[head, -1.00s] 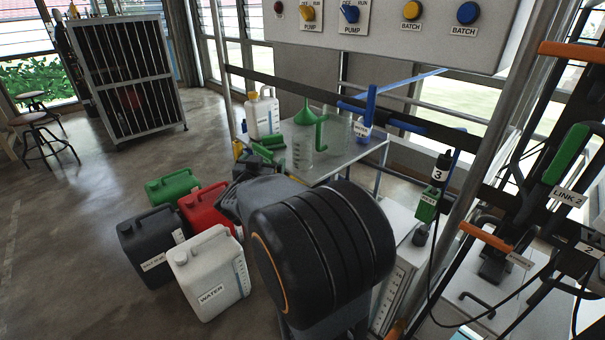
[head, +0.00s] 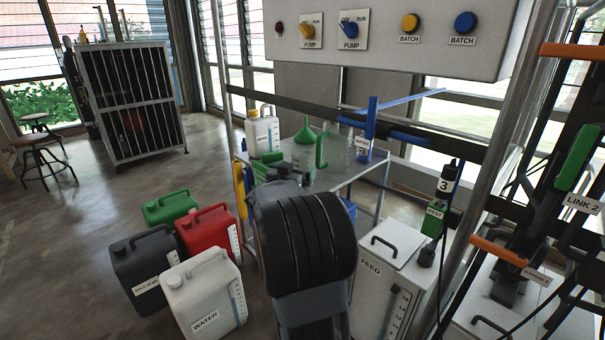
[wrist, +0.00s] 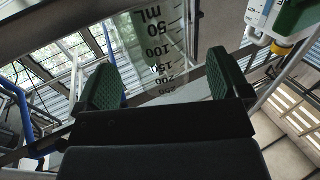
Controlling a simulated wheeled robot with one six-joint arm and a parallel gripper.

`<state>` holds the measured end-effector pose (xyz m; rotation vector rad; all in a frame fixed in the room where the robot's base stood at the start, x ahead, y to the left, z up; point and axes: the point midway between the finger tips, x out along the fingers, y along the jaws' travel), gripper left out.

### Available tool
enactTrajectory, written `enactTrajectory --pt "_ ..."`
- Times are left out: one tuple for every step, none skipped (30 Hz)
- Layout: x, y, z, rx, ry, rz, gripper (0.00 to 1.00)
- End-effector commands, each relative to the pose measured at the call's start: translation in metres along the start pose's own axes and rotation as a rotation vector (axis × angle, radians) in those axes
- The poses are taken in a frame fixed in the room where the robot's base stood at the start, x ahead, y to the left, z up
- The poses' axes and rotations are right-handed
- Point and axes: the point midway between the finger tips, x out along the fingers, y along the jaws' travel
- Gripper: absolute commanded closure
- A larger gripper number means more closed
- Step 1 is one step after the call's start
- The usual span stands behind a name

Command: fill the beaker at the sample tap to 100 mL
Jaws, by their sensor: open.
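The clear beaker (head: 303,157) stands on a small table, with graduation marks showing on its wall. In the wrist view the beaker (wrist: 160,45) shows marks from 50 mL to 250, lying in line with the gap between my fingers. My gripper (wrist: 173,65) is open, its two green pads apart on either side of that gap. I cannot tell whether the pads touch the beaker. In the head view my gripper (head: 268,165) is mostly hidden behind my own arm. I cannot make out the sample tap with certainty.
Several jerrycans, including a white one (head: 203,293), stand on the floor at left. A feed tank (head: 385,262) and a panel (head: 390,35) are near.

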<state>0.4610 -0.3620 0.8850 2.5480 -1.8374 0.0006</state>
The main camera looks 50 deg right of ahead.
Motion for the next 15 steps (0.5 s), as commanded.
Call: enactTrajectory --pt "0.008 0.002 0.004 0.000 0.000 0.003 0.05" --pt "0.012 0.002 0.005 0.000 0.001 0.003 0.05" --pt "0.018 0.003 0.005 0.000 0.000 0.003 0.05" --pt "0.022 0.003 0.005 0.000 0.000 0.003 0.05" --pt "0.026 0.003 0.004 0.000 0.000 0.003 0.05" --pt "0.030 0.002 0.004 0.000 0.000 0.002 0.05" --pt "0.033 0.002 0.003 0.000 0.000 0.002 0.05" --pt "0.035 0.002 0.004 0.000 0.000 0.002 0.05" --pt "0.038 0.002 0.003 0.000 0.000 0.002 0.05" --pt "0.040 0.002 0.003 0.000 0.000 0.002 0.05" --pt "0.041 0.002 0.003 0.000 0.000 0.001 0.05" --pt "0.041 0.002 0.002 0.000 0.000 0.001 0.05" --pt "0.042 0.002 0.002 0.000 0.000 0.000 0.05" --pt "0.042 0.002 0.002 0.000 0.000 0.000 0.05" --pt "0.042 0.002 0.002 0.000 0.000 0.000 0.05"
